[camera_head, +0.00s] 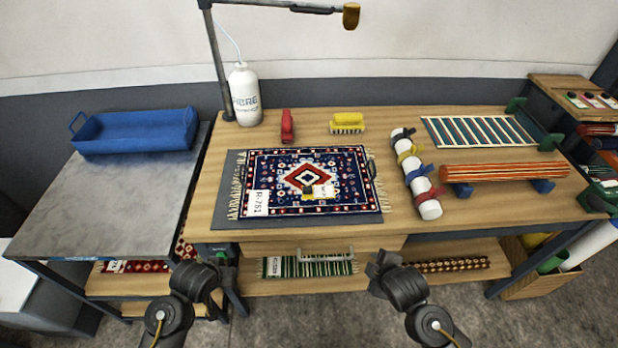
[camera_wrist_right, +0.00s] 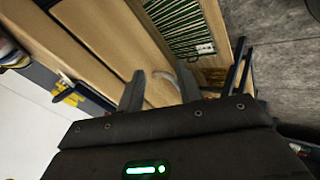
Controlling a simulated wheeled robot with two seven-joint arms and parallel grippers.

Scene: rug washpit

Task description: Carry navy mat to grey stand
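A navy rug (camera_head: 340,193) with a red and white medallion lies flat on a dark grey-blue mat (camera_head: 300,221) on the wooden workbench. A tag "R-751" and a small yellow-black item lie on the rug. A dark handle shows at the mat's right edge. The grey-topped stand (camera_head: 88,200) is at the left of the bench. My left gripper (camera_head: 222,259) is low in front of the bench's left end; its fingers are hard to make out. My right gripper (camera_head: 376,261) is in front of the bench, away from the rug. Its fingers are apart and empty in the right wrist view (camera_wrist_right: 160,80).
A blue tray (camera_head: 137,131) occupies the stand's back; its front is clear. A white bottle (camera_head: 245,95), red brush (camera_head: 287,126), yellow brush (camera_head: 347,122) and strapped white roll (camera_head: 420,180) surround the rug. A lamp arm rises behind. A drawer handle (camera_head: 326,256) projects at the bench front.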

